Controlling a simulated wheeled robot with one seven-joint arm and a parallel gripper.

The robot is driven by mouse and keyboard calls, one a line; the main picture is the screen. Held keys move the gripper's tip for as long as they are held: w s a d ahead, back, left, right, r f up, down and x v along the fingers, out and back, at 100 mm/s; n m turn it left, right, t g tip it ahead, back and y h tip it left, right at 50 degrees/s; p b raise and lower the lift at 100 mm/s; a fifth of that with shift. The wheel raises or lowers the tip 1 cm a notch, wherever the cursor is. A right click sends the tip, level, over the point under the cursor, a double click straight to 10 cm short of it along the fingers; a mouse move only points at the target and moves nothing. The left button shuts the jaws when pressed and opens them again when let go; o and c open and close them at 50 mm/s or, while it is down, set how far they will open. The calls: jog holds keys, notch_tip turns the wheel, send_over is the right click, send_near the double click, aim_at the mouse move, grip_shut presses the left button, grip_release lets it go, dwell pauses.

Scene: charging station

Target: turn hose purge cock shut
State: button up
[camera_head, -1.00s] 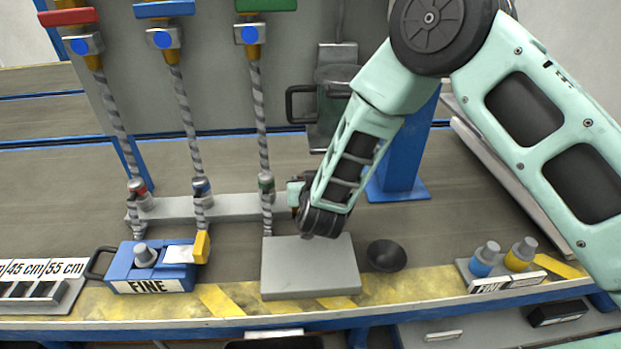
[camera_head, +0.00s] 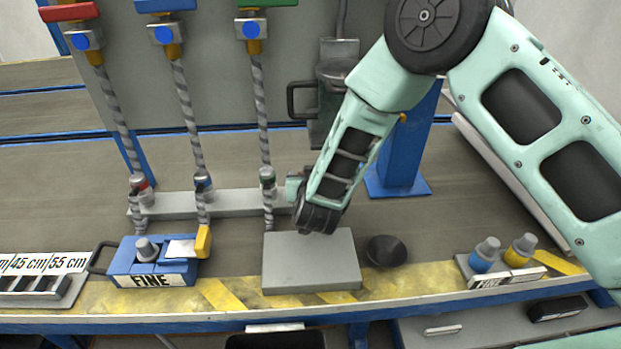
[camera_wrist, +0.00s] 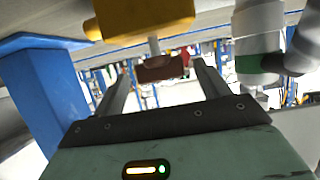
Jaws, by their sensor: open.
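In the wrist view, a yellow body (camera_wrist: 140,18) at the top carries a pale stem and a small red-brown handle (camera_wrist: 160,70), which looks like the purge cock. My gripper (camera_wrist: 162,76) is open, with one finger on each side of the handle; I cannot tell whether either touches it. A grey coupling with a green band (camera_wrist: 262,62) is to the right. In the head view my gripper (camera_head: 297,188) is just right of the green-banded hose coupling (camera_head: 267,179), and my wrist hides the cock.
A blue post (camera_head: 400,155) stands right of my forearm. A grey block (camera_head: 312,262) and a black dish (camera_head: 386,250) are in front of my wrist. Red- and blue-marked hoses hang left, above a blue FINE box (camera_head: 150,262). Two capped fittings (camera_head: 503,255) sit at right.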

jog(key=p+v, duration=0.2)
jog(key=v, duration=1.5)
jog(key=shift+s, duration=0.15)
jog(key=shift+r, duration=0.1)
jog(key=s+a+r+n+g+y, duration=0.4)
jog(key=s+r+g+y, duration=0.15)
jog(key=s+g, duration=0.2)
jog(key=s+d+r+n+g+h, duration=0.2)
jog(key=s+d+r+g, duration=0.1)
jog(key=s+d, duration=0.4)
jog(key=s+d+r+n+g+h, duration=0.2)
jog(key=s+d+r+g+h, duration=0.1)
jog(key=s+d, duration=0.35)
notch_tip(320, 180, up, 21)
jog(key=p, duration=2.1)
jog(key=shift+d, duration=0.25)
